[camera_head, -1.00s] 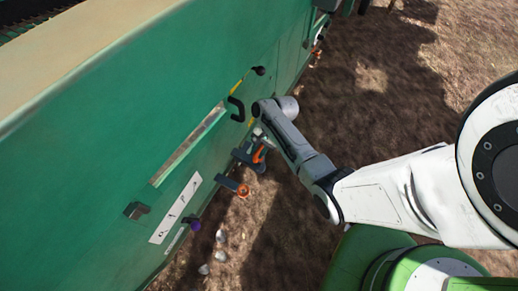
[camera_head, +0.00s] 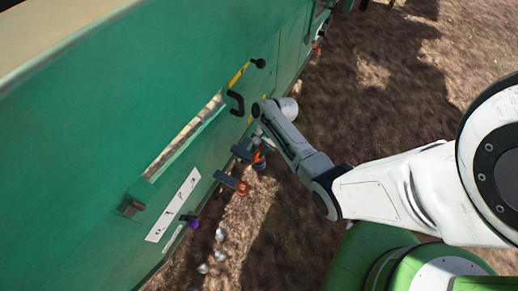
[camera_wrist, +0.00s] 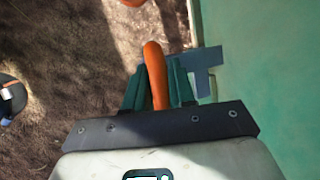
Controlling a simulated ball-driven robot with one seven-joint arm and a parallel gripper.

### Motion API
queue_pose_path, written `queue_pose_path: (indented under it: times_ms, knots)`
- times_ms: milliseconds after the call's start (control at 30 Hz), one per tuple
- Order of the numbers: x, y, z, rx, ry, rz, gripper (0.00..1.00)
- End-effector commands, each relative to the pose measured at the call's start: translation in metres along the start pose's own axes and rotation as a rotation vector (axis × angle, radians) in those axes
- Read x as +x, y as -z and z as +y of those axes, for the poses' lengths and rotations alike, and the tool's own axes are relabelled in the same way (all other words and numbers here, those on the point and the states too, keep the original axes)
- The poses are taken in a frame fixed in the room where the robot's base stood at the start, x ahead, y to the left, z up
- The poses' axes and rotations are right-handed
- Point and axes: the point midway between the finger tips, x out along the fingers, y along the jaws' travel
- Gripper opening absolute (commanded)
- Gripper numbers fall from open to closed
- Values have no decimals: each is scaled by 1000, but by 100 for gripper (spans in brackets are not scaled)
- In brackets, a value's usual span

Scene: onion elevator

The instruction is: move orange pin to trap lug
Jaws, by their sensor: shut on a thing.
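The orange pin (camera_wrist: 154,72) stands out between the two dark green fingers of my gripper (camera_wrist: 157,88) in the wrist view, and the gripper is shut on it. A grey stepped bracket (camera_wrist: 207,57) on the green wall is just to the right of the fingers. In the head view my gripper (camera_head: 259,143) is close to the green wall, with orange (camera_head: 259,157) showing below it beside a dark bracket (camera_head: 243,152). A second bracket (camera_head: 229,180) with an orange piece (camera_head: 243,188) is lower left. I cannot tell which bracket is the trap lug.
The green machine wall (camera_head: 90,130) fills the left side. Bare brown ground (camera_head: 350,110) lies open to the right.

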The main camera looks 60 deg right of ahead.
Motion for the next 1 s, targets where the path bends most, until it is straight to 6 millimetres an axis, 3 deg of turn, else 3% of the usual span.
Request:
queue_pose_path:
  times_ms: [333,367,667,1000]
  knots:
    - [1,1,0,0,1,0,0]
    - [1,1,0,0,1,0,25]
    - [1,1,0,0,1,0,54]
    - [-5,0,0,0,1,0,54]
